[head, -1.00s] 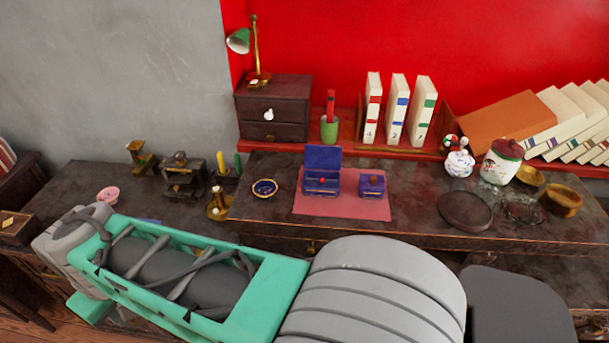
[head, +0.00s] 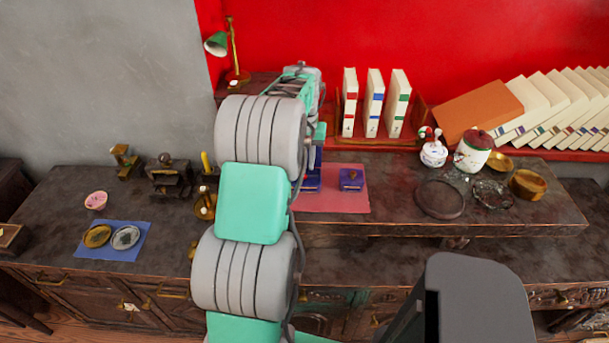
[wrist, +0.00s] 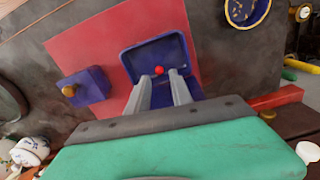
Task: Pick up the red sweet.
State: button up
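The red sweet (wrist: 159,70) is a small round ball in the open blue box (wrist: 158,50) in the wrist view. My gripper (wrist: 159,77) is open, its two grey fingers reaching toward the box with the sweet showing between their tips. Nothing is between the fingers that I can see as held; whether the tips are level with the sweet I cannot tell. In the head view my arm covers most of the open blue box (head: 312,182) and hides the sweet and my fingers.
The box stands on a pink mat (head: 335,203) beside a smaller blue box (head: 351,179) with a gold knob (wrist: 69,91). A gold-rimmed blue dish (wrist: 245,12) lies nearby. Books (head: 374,103), a dark plate (head: 440,199) and jars stand to the right.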

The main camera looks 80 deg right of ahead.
aim_at(304, 174)
notch_tip(304, 174, down, 4)
jog(key=shift+s+f+p, duration=0.1)
jog(key=shift+p, duration=0.25)
jog(key=shift+c, duration=0.5)
grip_shut()
